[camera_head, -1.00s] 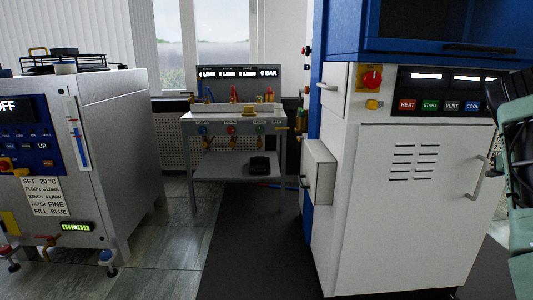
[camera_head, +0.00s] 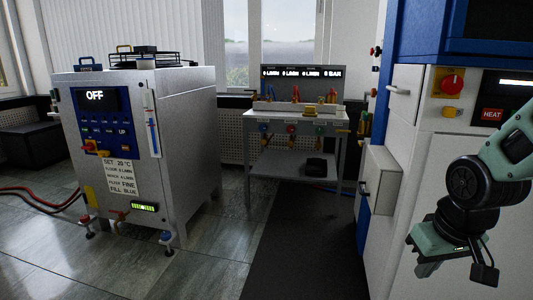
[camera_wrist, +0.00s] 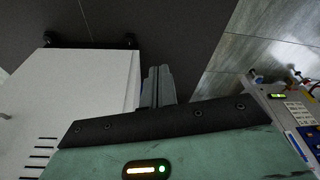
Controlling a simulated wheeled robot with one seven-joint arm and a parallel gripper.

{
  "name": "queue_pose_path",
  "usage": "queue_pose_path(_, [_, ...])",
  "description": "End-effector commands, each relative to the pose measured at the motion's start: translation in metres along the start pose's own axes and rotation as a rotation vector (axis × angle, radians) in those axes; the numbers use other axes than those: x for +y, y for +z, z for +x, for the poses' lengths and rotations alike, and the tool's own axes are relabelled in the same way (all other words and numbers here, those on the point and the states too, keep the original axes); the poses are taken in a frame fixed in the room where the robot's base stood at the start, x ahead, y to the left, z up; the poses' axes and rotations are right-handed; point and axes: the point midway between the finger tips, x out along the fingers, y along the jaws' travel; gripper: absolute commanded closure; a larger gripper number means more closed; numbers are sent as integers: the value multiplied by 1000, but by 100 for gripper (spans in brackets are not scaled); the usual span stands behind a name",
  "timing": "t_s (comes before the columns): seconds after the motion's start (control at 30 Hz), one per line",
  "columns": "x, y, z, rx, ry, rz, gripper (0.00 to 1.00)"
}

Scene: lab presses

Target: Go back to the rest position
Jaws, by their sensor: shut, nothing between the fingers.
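My gripper (camera_head: 430,268) hangs at the lower right of the head view, in front of the white press cabinet (camera_head: 435,200). In the wrist view the two grey fingers (camera_wrist: 158,85) lie side by side, shut, with nothing between them. They point toward the dark floor mat and touch nothing that I can see. The green hand and my forearm cover part of the cabinet front in the head view.
A grey chiller-like unit (camera_head: 190,135) reading OFF stands at the left, with red and black hoses (camera_head: 35,200) on the floor. A bench with gauges (camera_head: 255,118) stands at the back. The dark mat (camera_head: 290,250) and tiled floor (camera_head: 190,270) between are clear.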

Motion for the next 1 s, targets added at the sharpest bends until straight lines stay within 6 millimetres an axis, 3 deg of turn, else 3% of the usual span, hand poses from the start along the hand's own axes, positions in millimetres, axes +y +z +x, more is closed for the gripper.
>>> queue_pose_path(0.03, [-30,13,-5,-30,-31,-44,100])
queue_pose_path(0.1, [-69,24,-12,-62,-62,-167,100])
queue_pose_path(0.2, [-111,47,-22,-105,-94,-306,100])
queue_pose_path(0.3, [-144,73,-33,-144,-116,-432,100])
queue_pose_path(0.5, [-191,132,-55,-214,-137,-673,100])
queue_pose_path(0.87, [-186,106,-135,-212,-135,-648,100])
queue_pose_path(1.0, [-186,95,-177,-212,-135,-647,100])
